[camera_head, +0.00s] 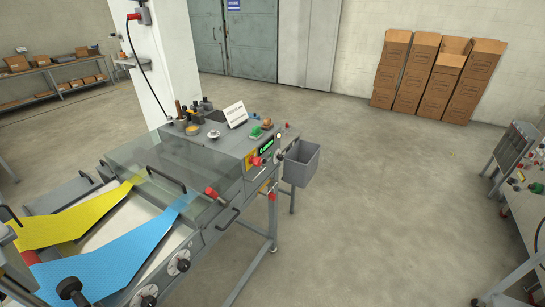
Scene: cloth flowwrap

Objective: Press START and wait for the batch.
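A grey flow-wrap machine (222,150) stands left of centre, with a clear cover over its middle. Its control panel has a small lit green display (267,145), too small to read. Below it is a red knob (257,161) on a yellow plate. A green piece (256,131) sits on top above the display; I cannot tell whether it is the START button, and no label is legible. A yellow sheet (75,222) and a blue sheet (120,250) run up under the cover. Neither of my grippers is in view.
A grey bin (302,163) hangs at the machine's right end. Tall cardboard boxes (435,80) stand by the back wall. Another bench with controls (525,180) is at the right edge. Shelves (55,78) stand far left. The floor (390,200) between is clear.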

